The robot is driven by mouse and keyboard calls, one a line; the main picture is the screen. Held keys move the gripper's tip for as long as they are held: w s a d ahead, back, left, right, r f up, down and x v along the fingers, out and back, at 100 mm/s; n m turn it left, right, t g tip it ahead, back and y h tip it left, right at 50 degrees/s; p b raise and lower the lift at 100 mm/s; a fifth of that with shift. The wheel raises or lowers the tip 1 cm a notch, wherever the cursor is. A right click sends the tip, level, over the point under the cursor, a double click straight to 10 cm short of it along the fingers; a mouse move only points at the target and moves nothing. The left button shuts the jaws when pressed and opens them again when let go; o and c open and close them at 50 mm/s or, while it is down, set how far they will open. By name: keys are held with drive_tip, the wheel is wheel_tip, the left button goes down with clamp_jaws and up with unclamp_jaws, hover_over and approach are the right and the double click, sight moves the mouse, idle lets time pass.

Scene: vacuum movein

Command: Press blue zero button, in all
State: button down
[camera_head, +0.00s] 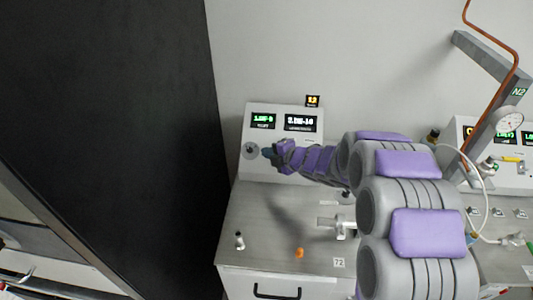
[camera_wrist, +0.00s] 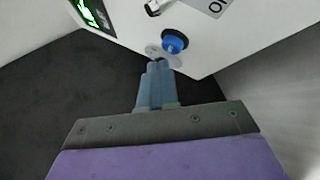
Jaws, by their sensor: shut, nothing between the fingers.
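The blue button (camera_wrist: 174,41) shows in the wrist view on the white face of a console, with a pale round collar beside it. My gripper (camera_wrist: 158,64) is shut and empty, its blue-grey fingertips just short of the button or touching it; I cannot tell which. In the head view my gripper (camera_head: 268,153) is at the lower left of the console (camera_head: 285,152), by a round grey knob (camera_head: 250,150). The blue button is hidden there behind the gripper.
A grey bench (camera_head: 250,215) carries the console, a small metal fitting (camera_head: 239,240), an orange piece (camera_head: 299,253) and a valve. A large black panel (camera_head: 110,120) stands at the left. A second console (camera_head: 460,135), a gauge (camera_head: 509,120) and piping stand at the right.

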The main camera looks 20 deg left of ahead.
drive_tip(key=shift+d, duration=0.2)
drive_tip(key=shift+a, duration=0.1)
drive_tip(key=shift+w+a+f, duration=0.2)
drive_tip(key=shift+a+f, duration=0.15)
drive_tip(key=shift+a, duration=0.1)
drive_tip(key=shift+d, duration=0.2)
